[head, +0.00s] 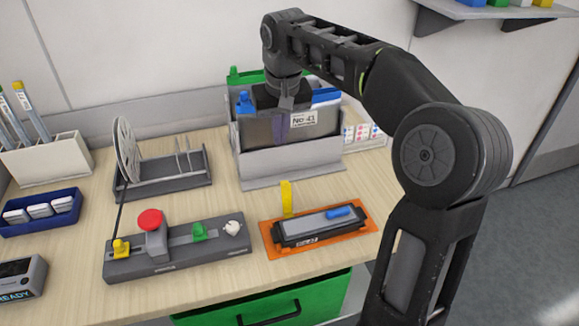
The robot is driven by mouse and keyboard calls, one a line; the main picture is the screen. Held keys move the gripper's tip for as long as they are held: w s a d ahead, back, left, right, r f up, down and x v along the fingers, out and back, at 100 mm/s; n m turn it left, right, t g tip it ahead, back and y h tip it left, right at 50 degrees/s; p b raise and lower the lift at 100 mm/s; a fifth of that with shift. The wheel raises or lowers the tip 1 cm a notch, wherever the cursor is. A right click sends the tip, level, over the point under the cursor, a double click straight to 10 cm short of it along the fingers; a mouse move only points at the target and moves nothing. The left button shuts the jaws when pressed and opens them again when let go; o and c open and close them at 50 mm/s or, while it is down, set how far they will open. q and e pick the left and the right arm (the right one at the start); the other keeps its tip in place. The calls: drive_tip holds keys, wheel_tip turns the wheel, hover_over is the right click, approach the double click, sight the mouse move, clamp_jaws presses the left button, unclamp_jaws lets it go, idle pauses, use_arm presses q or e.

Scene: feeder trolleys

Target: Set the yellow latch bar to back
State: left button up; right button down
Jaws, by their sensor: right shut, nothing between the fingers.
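A yellow upright bar (287,197), which looks like the latch bar, stands at the back left edge of an orange plate (366,222) on the table. Its foot is partly hidden behind the dark tray (279,231) on that plate. My right gripper (281,132) points down in front of the grey bin at the back, above and behind the yellow bar and apart from it. It is shut and empty. A smaller yellow piece (121,248) sits at the left end of a dark grey base (183,257). My left gripper is out of view.
The bin (262,171) holds a "No 41" card and blue items. A red knob (150,219) and green piece (199,231) stand on the grey base. A green drawer (320,296) is below the front edge. Bare wood surrounds the orange plate.

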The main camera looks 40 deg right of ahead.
sight(287, 200)
drive_tip(key=f, duration=0.3)
drive_tip(key=w+f, duration=0.1)
drive_tip(key=f, duration=0.3)
drive_tip(key=d+f, duration=0.1)
drive_tip(key=f, duration=0.2)
drive_tip(key=shift+w+f, duration=0.2)
drive_tip(key=shift+w, duration=0.2)
drive_tip(key=s, duration=0.1)
drive_tip(key=s+a, duration=0.1)
drive_tip(key=s+r+p, duration=0.1)
drive_tip(key=shift+s+a, duration=0.2)
drive_tip(key=shift+s, duration=0.15)
drive_tip(key=shift+s, duration=0.1)
